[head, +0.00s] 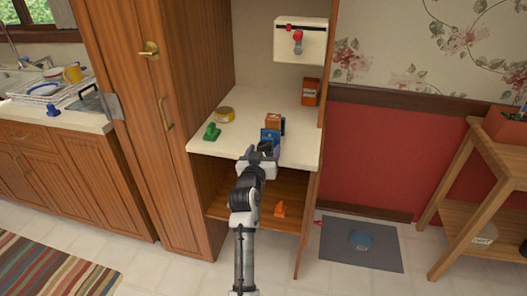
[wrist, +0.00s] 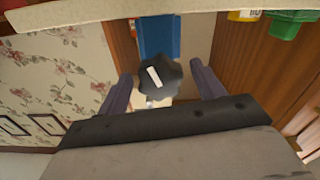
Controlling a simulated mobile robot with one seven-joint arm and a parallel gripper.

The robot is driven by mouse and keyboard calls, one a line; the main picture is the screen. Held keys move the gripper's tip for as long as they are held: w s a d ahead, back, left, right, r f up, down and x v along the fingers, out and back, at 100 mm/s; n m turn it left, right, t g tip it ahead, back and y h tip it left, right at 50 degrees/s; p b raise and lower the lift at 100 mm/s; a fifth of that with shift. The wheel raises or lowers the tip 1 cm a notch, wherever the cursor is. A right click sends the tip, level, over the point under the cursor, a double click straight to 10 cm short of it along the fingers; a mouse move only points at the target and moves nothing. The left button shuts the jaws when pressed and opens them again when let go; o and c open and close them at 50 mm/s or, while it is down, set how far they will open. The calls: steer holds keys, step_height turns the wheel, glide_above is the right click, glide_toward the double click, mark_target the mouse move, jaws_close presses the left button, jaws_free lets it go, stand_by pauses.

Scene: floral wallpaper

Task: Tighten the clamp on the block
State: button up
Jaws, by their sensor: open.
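A blue clamp (head: 270,136) stands near the front edge of the cream counter, with an orange-brown block (head: 273,118) just behind and above its front. My gripper (head: 263,150) reaches up to the front of the clamp and partly covers it. In the wrist view, the clamp's blue body (wrist: 158,38) shows beyond a dark lobed knob (wrist: 155,77) with a white bar mark. The knob lies between my two spread purple-grey fingers, with a gap visible on each side. My gripper is open. The block is not clearly visible in the wrist view.
The counter (head: 245,110) also holds a green object (head: 211,131), a yellow tin (head: 225,114) and an orange box (head: 310,92). A white box (head: 300,42) with a red-topped lever hangs above. An orange object (head: 280,210) sits on the lower shelf. Tall cabinet sides border the counter.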

steer(key=c, duration=1)
steer(key=shift+m+b, duration=0.3)
steer(key=shift+b, duration=0.15)
